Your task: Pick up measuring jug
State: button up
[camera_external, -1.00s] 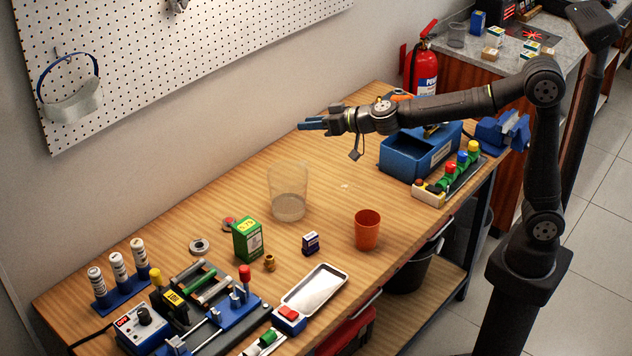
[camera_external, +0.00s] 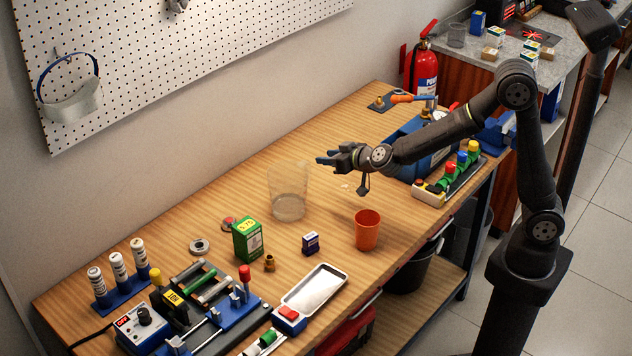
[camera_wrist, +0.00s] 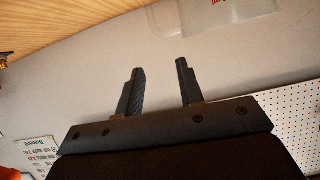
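The measuring jug (camera_external: 288,205) is a clear, see-through vessel standing upright on the wooden bench (camera_external: 215,205), left of the middle of the external view. A clear vessel with red marks, apparently the jug, is partly in view at the top of the wrist view (camera_wrist: 225,14). My gripper (camera_external: 322,158) is above the bench, up and to the right of the jug in the external view, apart from it. In the wrist view my gripper (camera_wrist: 159,68) has its two fingers spread with nothing between them.
An orange cup (camera_external: 367,231) stands right of the jug. A blue toolbox (camera_external: 410,150) stands behind on the right. The pegboard wall (camera_external: 190,60) runs along the back.

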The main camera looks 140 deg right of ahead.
jog(key=shift+d+f, duration=1.15)
jog(key=shift+f, duration=0.55)
jog(key=shift+d+f, duration=1.2)
jog(key=shift+f, duration=0.45)
jog(key=shift+d+f, duration=1.15)
jog(key=shift+f, duration=0.55)
grip_shut()
